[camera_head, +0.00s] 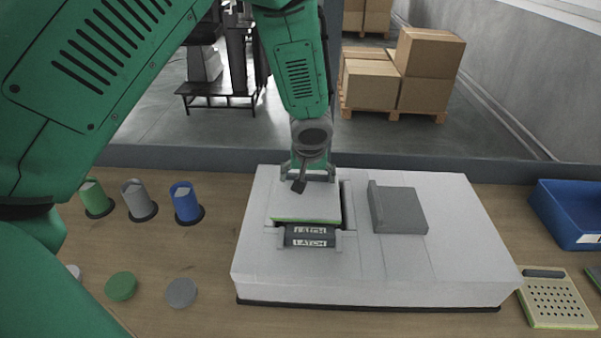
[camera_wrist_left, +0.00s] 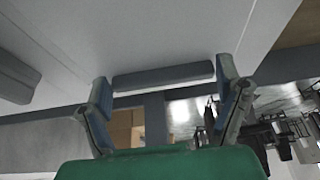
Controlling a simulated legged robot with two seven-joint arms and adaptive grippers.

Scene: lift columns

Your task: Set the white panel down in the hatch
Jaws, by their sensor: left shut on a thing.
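The white panel (camera_head: 306,206), with a green front edge, is over the hatch (camera_head: 347,205) in the left part of the big white housing. A dark gap shows along its right side. I cannot tell whether it rests in the hatch or hangs just above it. My left gripper (camera_head: 313,177) is at the panel's far side, shut on it. In the left wrist view my gripper's fingers (camera_wrist_left: 168,88) stand at the two ends of a grey bar (camera_wrist_left: 165,76) against a white surface. A dark block marked LATCH (camera_head: 310,236) lies just in front of the panel. My right gripper is out of view.
A grey raised cover (camera_head: 399,210) sits on the housing (camera_head: 450,240) to the right. Green, grey and blue cups (camera_head: 186,203) and several discs (camera_head: 181,293) are at the left. A blue bin (camera_head: 567,222) and a perforated plate (camera_head: 556,302) are at the right.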

